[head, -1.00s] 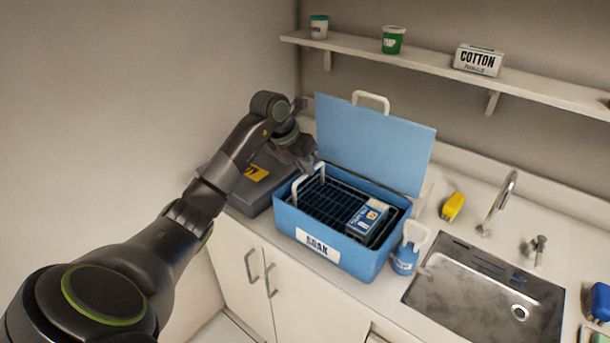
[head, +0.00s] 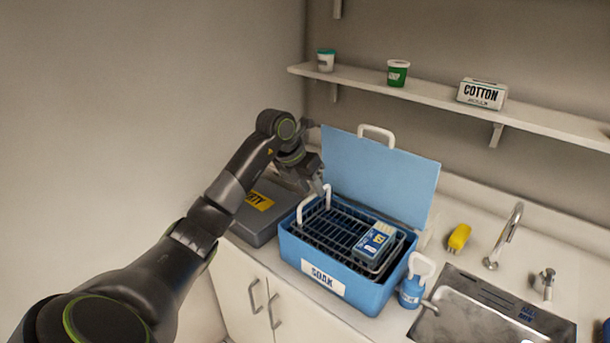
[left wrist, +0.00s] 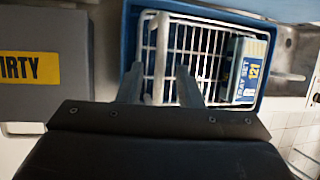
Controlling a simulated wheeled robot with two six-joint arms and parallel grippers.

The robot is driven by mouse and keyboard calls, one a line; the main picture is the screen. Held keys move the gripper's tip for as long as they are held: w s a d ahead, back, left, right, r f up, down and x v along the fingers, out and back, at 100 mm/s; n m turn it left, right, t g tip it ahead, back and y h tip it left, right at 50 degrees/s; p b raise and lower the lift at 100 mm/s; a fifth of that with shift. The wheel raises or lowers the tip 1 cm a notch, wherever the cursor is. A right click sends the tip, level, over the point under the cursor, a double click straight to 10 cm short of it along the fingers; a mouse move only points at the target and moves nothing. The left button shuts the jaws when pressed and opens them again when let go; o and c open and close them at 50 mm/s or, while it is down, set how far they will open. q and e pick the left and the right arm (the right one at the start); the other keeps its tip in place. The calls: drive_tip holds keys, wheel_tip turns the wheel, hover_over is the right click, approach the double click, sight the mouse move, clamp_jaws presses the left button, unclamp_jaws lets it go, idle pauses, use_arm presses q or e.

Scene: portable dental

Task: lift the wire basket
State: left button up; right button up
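The wire basket (head: 338,228) sits inside the blue tub marked SOAK (head: 372,299). My left gripper (head: 321,184) is over the handle end. In the left wrist view its two fingers (left wrist: 160,80) are spread, with the white handle (left wrist: 151,50) showing between them. Contact with the handle cannot be made out. The basket (left wrist: 182,48) and box also show there. My right gripper is not in view.
The tub's blue lid (head: 382,178) stands open behind it. A grey case with a yellow label (head: 255,224) is at the left. A blue bottle (head: 411,292), yellow item (head: 459,237), tap and sink (head: 490,310) are at the right. A shelf (head: 430,97) runs above.

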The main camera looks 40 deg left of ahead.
use_arm(q)
drive_tip(key=b+v, duration=0.1)
drive_tip(key=v, duration=1.6)
drive_tip(key=shift+r, duration=0.2)
